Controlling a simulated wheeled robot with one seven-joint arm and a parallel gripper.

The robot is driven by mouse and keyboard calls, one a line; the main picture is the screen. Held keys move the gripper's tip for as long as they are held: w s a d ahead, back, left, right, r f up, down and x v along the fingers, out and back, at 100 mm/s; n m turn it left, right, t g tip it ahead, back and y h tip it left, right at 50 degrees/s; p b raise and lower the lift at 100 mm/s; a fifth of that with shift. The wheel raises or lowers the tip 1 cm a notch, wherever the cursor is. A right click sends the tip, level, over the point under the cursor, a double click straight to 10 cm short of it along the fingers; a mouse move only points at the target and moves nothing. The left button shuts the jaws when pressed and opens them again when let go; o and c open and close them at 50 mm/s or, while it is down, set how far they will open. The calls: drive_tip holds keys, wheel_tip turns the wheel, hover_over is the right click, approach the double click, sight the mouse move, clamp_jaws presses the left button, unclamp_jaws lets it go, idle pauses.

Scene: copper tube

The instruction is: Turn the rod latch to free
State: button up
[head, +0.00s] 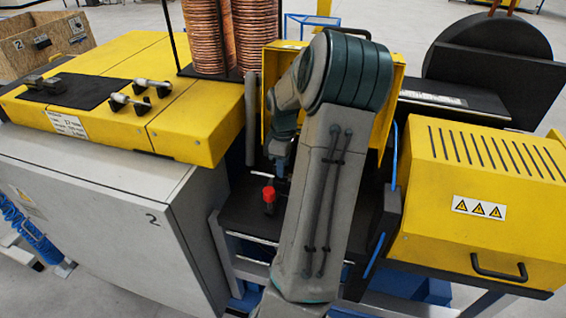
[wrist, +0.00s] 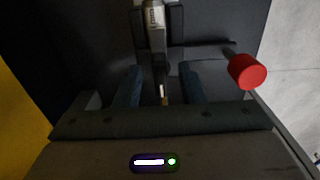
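A rod latch (wrist: 155,14) shows at the top middle of the wrist view, a light metal piece between dark brackets. A thin dark part runs down from it, with a small brass-coloured bit near its lower end. My gripper (wrist: 160,84) has its two fingers apart, one on each side of this thin part, with gaps visible on both sides. I cannot tell how deep the part sits between the fingers. In the head view my gripper (head: 283,162) is small and partly hidden behind my arm, and I cannot make out the latch there.
A red knob (wrist: 247,72) stands right of my fingers; it also shows in the head view (head: 268,194). A yellow cover (head: 262,100) rises behind my arm. Yellow machine housings stand left (head: 190,110) and right (head: 480,185). Copper tube coils (head: 205,35) stand at the back.

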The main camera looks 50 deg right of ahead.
drive_tip(key=shift+f, duration=0.1)
clamp_jaws()
idle(0.3)
drive_tip(key=m+b, duration=0.1)
drive_tip(key=m, duration=0.2)
drive_tip(key=m+b, duration=0.1)
drive_tip(key=m, duration=0.1)
drive_tip(key=shift+a+m, duration=0.2)
drive_tip(key=shift+m, duration=0.2)
drive_tip(key=m+b, duration=0.2)
drive_tip(key=m, duration=0.3)
drive_tip(key=shift+w+a+m, duration=0.1)
drive_tip(key=shift+a+m, duration=0.05)
drive_tip(key=shift+m, duration=0.25)
unclamp_jaws()
